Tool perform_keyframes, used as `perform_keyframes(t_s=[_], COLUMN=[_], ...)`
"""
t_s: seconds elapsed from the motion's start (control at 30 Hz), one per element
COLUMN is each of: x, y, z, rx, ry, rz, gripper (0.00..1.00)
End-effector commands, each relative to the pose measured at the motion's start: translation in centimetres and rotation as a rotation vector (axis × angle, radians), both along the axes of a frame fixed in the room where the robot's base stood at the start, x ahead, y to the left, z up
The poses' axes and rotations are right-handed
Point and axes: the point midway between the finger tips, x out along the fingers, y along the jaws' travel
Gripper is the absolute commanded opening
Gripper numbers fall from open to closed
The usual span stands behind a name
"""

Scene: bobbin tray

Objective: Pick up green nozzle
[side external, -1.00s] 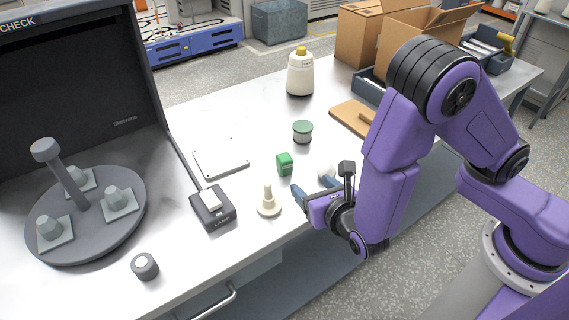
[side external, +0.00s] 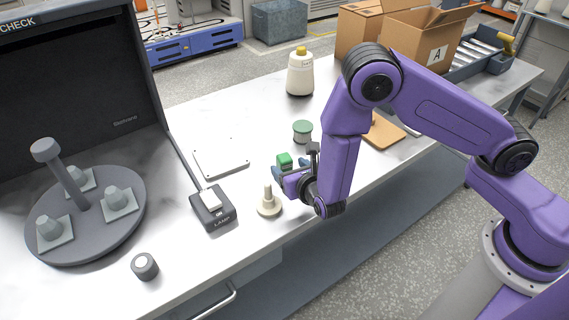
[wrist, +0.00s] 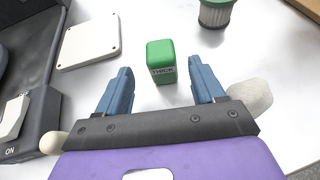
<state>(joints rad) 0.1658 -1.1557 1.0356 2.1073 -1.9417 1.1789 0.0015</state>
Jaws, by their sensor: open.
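My gripper (side external: 286,172) is open and low over the bench, right at the block. In the wrist view my blue fingers (wrist: 160,76) are spread to either side of the block, with clear gaps and no visible contact. In the side view the fingers partly hide the block's lower part.
A green-lidded ribbed jar (side external: 303,131) stands behind the block. A cream stepped cone (side external: 268,203) is close on the left, near the lamp switch box (side external: 213,207). A white plate (side external: 220,157) lies farther left. A whitish rounded object (wrist: 250,97) is beside my right finger.

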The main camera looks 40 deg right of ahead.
Motion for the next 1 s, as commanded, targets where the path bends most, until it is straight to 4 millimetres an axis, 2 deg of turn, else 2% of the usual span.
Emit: perform_keyframes(t_s=[0.3,0.6,0.63,0.7,0.8,1.0], x=[3.6,4.0,4.0,4.0,4.0,4.0], y=[-1.1,-1.1,-1.1,-1.1,-1.1,-1.1], z=[-1.6,-1.7,-1.7,-1.7,-1.7,-1.7], rx=[-0.001,0.000,0.000,0.000,0.000,0.000], ry=[0.001,0.000,0.000,0.000,0.000,0.000], rz=[-0.003,-0.001,-0.001,-0.001,-0.001,0.000], gripper=[0.68,0.68,0.62,0.39,0.12,0.12])
